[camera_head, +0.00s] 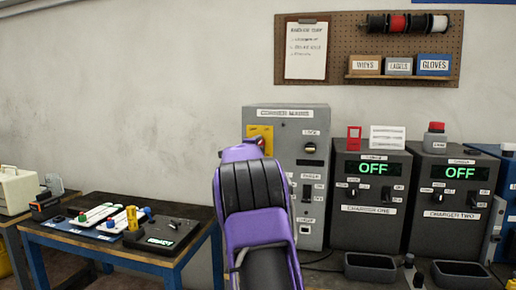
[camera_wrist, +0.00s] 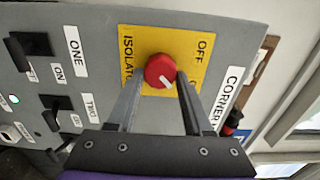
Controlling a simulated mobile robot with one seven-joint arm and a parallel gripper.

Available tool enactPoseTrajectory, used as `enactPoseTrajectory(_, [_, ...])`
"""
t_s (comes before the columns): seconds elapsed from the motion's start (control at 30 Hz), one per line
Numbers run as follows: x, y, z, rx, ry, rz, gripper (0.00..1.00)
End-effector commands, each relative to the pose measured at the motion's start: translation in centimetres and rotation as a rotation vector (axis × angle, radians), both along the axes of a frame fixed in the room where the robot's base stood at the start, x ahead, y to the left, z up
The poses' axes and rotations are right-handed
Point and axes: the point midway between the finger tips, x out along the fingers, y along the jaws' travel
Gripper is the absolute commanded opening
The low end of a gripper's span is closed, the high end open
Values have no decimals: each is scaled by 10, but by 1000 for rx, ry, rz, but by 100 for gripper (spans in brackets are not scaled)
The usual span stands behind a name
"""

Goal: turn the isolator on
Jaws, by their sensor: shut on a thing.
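The isolator is a red rotary knob (camera_wrist: 160,71) on a yellow plate (camera_wrist: 132,42) of a grey cabinet. Its white pointer mark lies slanted in the wrist view. "OFF" is printed on the plate's upper right there; another marking is partly hidden by a finger. My gripper (camera_wrist: 160,77) has one finger on each side of the knob and is shut on it. In the head view the yellow plate (camera_head: 262,130) shows above my purple arm, which hides most of the knob and the fingertips.
The grey cabinet (camera_head: 308,125) carries more switches, labelled ONE (camera_wrist: 75,52) and TWO in the wrist view. Two chargers (camera_head: 371,200) stand to its right, both displays reading OFF. A low table (camera_head: 200,215) with small devices stands left. A pegboard (camera_head: 365,30) hangs above.

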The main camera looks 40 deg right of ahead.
Motion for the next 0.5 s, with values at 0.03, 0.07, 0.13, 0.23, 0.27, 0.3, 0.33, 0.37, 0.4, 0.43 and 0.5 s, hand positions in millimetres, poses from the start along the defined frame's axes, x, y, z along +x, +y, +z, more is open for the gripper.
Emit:
enactPoseTrajectory(0.03, [0,1,0,5,-5,1,0])
enactPoseTrajectory(0.07, [0,1,0,6,-7,1,0])
enactPoseTrajectory(0.13, [0,1,0,7,-8,1,0])
enactPoseTrajectory(0.23, [0,1,0,8,-9,1,0])
enactPoseTrajectory(0.27, [0,1,0,8,-9,1,0])
enactPoseTrajectory(0.3, [0,1,0,8,-9,1,0])
enactPoseTrajectory(0.33, [0,1,0,8,-9,1,0])
enactPoseTrajectory(0.37, [0,1,1,8,-9,1,0])
enactPoseTrajectory(0.4, [0,1,1,8,-9,1,0])
enactPoseTrajectory(0.43, [0,1,1,8,-9,1,0])
enactPoseTrajectory(0.5, [0,1,1,7,-8,1,61])
